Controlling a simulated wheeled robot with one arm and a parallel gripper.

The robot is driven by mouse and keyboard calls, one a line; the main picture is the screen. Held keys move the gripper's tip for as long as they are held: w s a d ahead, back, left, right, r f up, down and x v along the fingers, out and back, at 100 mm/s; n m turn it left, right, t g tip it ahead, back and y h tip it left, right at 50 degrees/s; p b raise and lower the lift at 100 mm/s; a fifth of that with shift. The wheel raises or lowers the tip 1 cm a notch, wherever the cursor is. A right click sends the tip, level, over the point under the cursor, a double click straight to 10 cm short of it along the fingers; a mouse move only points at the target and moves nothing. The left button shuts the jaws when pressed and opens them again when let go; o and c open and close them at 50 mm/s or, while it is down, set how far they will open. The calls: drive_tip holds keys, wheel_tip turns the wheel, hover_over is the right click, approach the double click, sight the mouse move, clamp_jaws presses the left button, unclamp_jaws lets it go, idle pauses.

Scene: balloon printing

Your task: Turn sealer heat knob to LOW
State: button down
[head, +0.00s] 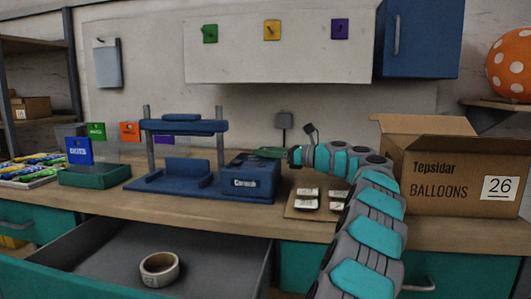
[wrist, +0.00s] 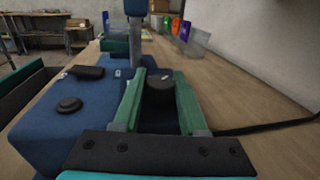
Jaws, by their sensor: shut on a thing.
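The blue sealer (head: 150,184) stands on the workbench in the head view, with its control box (head: 246,186) at its right end. In the wrist view, the black round heat knob (wrist: 160,94) stands up from the blue control box (wrist: 62,135). My gripper (wrist: 159,75) has its two green fingers on either side of the knob and is shut on it. A small pale mark shows near the knob's top. Any setting labels around it are hidden or too small to read. In the head view, my gripper (head: 270,153) is over the control box and hides the knob.
A flat black round part (wrist: 69,104) and a black bar (wrist: 88,72) are beside the knob. An open drawer (head: 210,256) holds a tape roll (head: 159,268). A cardboard balloon box (head: 425,190) and a board with small white pieces (head: 300,213) stand right of the sealer.

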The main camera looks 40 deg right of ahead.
drive_tip(key=shift+c, duration=2.2)
unclamp_jaws()
drive_tip(key=shift+s+r, duration=0.1)
drive_tip(key=shift+r, duration=1.65)
drive_tip(key=s+a+b, duration=0.1)
drive_tip(key=s+a, duration=0.3)
drive_tip(key=s, duration=0.2)
drive_tip(key=s+a+r, duration=0.1)
drive_tip(key=s+a, duration=0.3)
drive_tip(key=s, duration=0.3)
drive_tip(key=shift+s+a+r+b, duration=0.2)
drive_tip(key=shift+s+b, duration=0.05)
drive_tip(key=shift+b, duration=0.15)
